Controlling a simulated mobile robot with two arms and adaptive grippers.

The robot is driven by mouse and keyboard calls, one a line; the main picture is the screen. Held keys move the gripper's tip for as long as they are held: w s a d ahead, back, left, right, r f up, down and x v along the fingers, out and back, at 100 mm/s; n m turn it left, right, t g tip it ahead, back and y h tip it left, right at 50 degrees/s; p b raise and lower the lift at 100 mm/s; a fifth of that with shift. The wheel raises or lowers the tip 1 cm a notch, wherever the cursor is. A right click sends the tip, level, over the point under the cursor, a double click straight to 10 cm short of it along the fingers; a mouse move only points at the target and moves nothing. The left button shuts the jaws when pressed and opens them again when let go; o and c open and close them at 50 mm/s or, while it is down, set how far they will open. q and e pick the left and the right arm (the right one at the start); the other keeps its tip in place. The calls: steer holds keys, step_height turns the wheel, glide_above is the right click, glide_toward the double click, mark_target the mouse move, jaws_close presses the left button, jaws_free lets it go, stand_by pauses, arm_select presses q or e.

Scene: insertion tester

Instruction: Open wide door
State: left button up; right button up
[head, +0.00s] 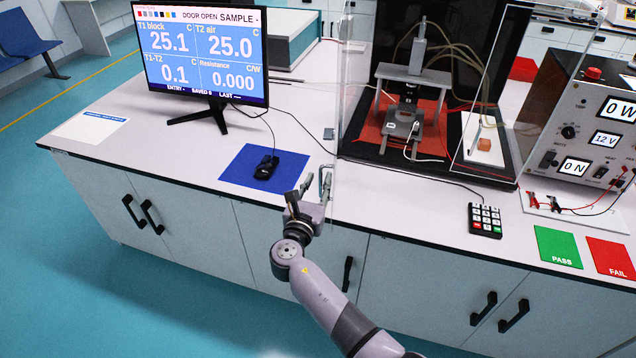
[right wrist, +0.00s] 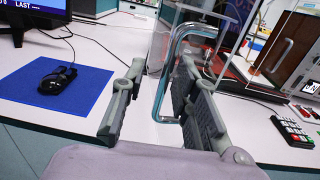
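The wide door is a clear glass panel (head: 341,110), seen nearly edge-on at the left front of the tester's dark chamber (head: 440,160). Its bent metal handle (head: 326,182) is at the left of the panel, above the bench's front edge. My right gripper (head: 307,196) is at the handle. In the right wrist view its fingers (right wrist: 155,108) are apart. The handle (right wrist: 165,80) shows between and beyond them, nearer the right finger; I cannot tell whether they touch. My left gripper is not in view.
A second clear panel (head: 492,90) stands angled at the chamber's right. A monitor (head: 200,55) reads "DOOR OPEN". A black mouse (head: 266,167) lies on a blue mat (head: 240,170) left of my gripper. A keypad (head: 485,219) and green and red cards lie right. Bare bench (head: 390,195) lies between.

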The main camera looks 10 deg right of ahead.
steer(key=v, duration=1.2)
steer(key=shift+f, duration=0.1)
